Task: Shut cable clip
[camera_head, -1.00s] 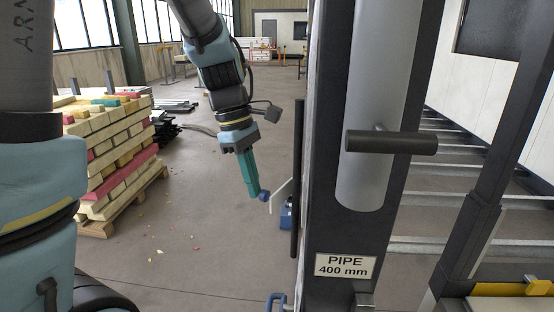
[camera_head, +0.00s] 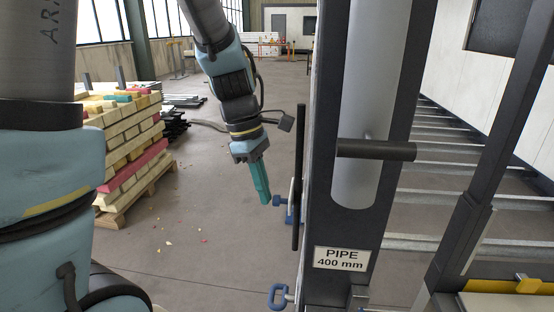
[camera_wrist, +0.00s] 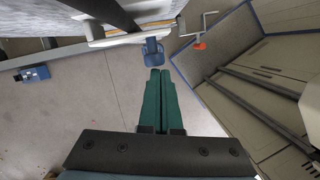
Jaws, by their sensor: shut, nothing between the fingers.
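In the wrist view the blue tab (camera_wrist: 152,52) is just beyond my fingertips, beside a pale bar (camera_wrist: 120,38). My gripper (camera_head: 266,201) is shut and empty, its teal fingers pointing down just left of the tab; it also shows in the wrist view (camera_wrist: 160,72). I cannot tell whether the fingertips touch the tab, or whether the clip is latched.
A second blue loop (camera_head: 279,297) sits lower on the post. A dark horizontal handle (camera_head: 375,150) juts from the grey pipe (camera_head: 365,95), above the sign "PIPE 400 mm" (camera_head: 342,259).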

